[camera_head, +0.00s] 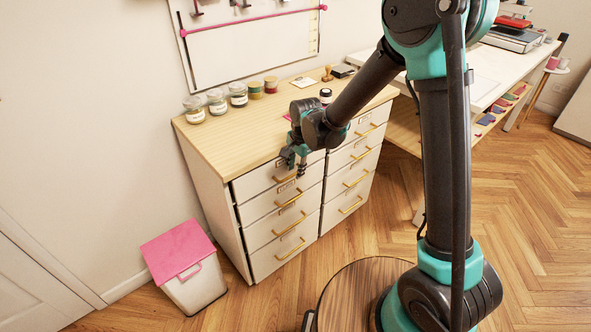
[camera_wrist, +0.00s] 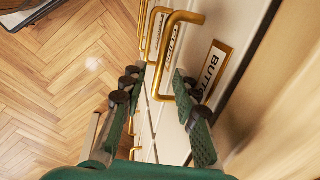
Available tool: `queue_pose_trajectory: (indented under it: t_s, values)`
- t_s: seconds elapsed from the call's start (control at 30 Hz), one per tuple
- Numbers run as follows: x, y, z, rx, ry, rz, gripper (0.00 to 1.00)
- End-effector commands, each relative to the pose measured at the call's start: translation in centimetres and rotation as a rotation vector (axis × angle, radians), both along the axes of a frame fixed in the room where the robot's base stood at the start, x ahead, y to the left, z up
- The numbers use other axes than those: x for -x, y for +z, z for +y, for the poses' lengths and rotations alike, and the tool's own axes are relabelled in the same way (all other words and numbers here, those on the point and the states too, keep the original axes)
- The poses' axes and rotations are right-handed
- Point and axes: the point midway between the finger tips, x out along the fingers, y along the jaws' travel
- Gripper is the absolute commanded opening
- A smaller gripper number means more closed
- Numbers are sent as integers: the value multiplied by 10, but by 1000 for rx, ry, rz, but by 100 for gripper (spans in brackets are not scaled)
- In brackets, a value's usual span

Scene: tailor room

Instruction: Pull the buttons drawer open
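My gripper (camera_head: 300,168) is at this drawer's front, near the handle's right end. In the wrist view my gripper (camera_wrist: 158,80) is open, a finger either side of the handle. I cannot tell whether either finger touches it.
The cabinet (camera_head: 215,185) has two columns of drawers with gold handles, all apparently shut. Jars (camera_head: 217,101) and small items stand on its top. A white bin with a pink lid (camera_head: 178,250) stands at its left. The wooden floor in front (camera_head: 335,240) is clear.

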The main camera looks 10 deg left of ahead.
Motion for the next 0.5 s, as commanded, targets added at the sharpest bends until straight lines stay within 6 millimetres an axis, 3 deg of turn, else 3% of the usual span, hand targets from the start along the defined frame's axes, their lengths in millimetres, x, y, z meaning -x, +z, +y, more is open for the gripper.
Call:
queue_pose_trajectory:
  t_s: [0.37, 0.5]
  values:
    - [0, -6, 1, 0, 0, 0, 30]
    - [0, -5, 1, 0, 0, 0, 15]
